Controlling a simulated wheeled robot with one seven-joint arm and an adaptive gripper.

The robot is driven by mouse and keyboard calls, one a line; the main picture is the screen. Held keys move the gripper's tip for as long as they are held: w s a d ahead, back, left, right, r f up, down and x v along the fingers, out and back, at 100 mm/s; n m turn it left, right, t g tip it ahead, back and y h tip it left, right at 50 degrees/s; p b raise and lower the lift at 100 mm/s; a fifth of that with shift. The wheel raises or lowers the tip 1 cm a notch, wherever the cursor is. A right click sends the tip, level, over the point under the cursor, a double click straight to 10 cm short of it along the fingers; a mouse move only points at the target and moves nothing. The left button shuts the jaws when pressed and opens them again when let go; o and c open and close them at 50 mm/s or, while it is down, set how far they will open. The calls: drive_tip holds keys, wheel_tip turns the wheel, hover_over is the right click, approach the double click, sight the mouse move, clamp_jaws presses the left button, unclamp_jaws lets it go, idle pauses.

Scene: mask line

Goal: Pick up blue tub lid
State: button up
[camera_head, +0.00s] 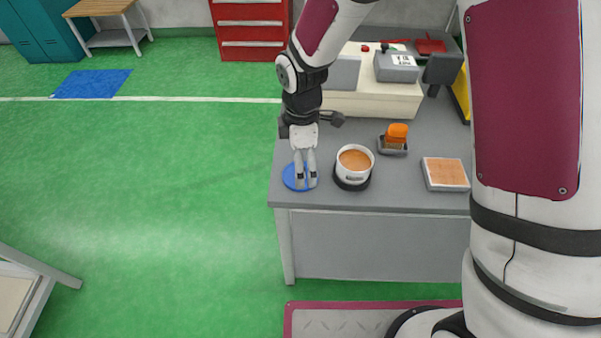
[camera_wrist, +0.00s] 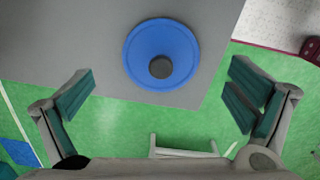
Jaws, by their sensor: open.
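The blue tub lid (camera_head: 289,178) lies flat near the front left corner of the grey table. In the wrist view the lid (camera_wrist: 146,39) is a blue disc with a dark round knob (camera_wrist: 160,67) in its middle. My gripper (camera_head: 306,181) is over the lid in the head view and covers part of it. In the wrist view my gripper (camera_wrist: 158,100) is open and empty, its fingers spread wide with the lid ahead between them. Whether the fingertips touch the lid cannot be told.
On the grey table (camera_head: 400,200), a white pot (camera_head: 352,175) of orange-brown contents stands close right of the lid. Further right are an orange-topped item (camera_head: 396,134) and a tray with an orange-brown surface (camera_head: 445,172). Green floor lies beyond the table's left edge.

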drive_tip(key=shift+f, duration=1.6)
drive_tip(key=shift+s, duration=0.1)
drive_tip(key=c, duration=1.3)
